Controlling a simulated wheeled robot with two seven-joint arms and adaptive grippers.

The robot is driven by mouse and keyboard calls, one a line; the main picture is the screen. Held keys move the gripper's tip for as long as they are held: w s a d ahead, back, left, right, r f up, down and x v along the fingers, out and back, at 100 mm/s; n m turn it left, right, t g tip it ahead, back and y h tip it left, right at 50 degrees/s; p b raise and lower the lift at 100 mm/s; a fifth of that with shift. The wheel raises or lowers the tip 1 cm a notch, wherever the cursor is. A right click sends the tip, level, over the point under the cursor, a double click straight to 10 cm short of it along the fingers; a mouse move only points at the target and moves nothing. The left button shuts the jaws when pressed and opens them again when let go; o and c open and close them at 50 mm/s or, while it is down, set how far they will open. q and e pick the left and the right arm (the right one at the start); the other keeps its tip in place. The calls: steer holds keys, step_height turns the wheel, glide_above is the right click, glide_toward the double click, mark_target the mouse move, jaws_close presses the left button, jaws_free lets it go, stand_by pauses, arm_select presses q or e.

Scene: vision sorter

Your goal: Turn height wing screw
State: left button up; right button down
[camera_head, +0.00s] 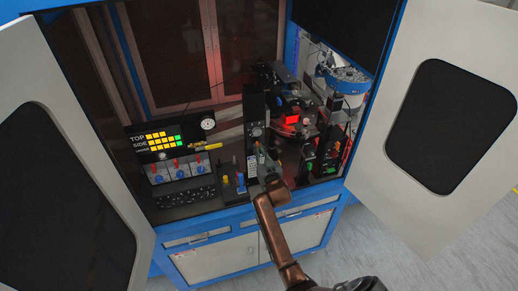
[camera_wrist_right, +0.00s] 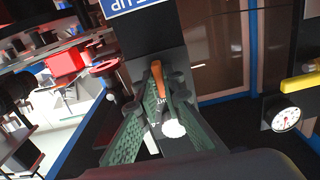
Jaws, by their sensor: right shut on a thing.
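The height wing screw (camera_wrist_right: 158,77) shows in the right wrist view as an orange piece on the dark upright column. My right gripper (camera_wrist_right: 156,90) has its two green-sided fingers on either side of it and is shut on it. In the head view my right gripper (camera_head: 266,174) is at the lower part of the black column (camera_head: 255,102) inside the cabinet. The screw is too small to make out clearly there. My left gripper is not in view.
Red-lit machinery (camera_head: 292,119) is to the right. The open cabinet doors (camera_head: 440,130) flank the opening.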

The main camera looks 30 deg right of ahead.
stand_by(0.3)
steer(key=c, duration=2.1)
jaws_free()
steer(key=shift+w, duration=0.1)
steer(key=v, duration=1.2)
steer(key=shift+f, duration=0.1)
